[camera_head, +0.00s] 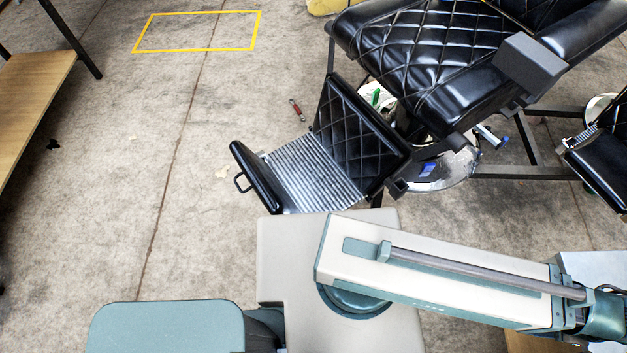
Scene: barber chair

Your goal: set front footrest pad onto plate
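The barber chair's ribbed metal footrest plate (313,172) sits at the lower front of the chair, sloping out from below a black quilted leg panel (357,138). A black padded bar, the front footrest pad (257,178), lies along the plate's left, outer edge, with a small dark loop handle on its outer side. It looks to be in line with the plate edge; I cannot tell whether it is fixed there. Neither of my grippers shows; only my own pale arm and body parts fill the bottom of the view.
The black quilted chair seat (420,75) and a round metal base (440,172) stand at upper right. Another black padded part (603,165) is at the right edge. A wooden table (35,85) is at left. A yellow floor outline (195,50) and open concrete lie between.

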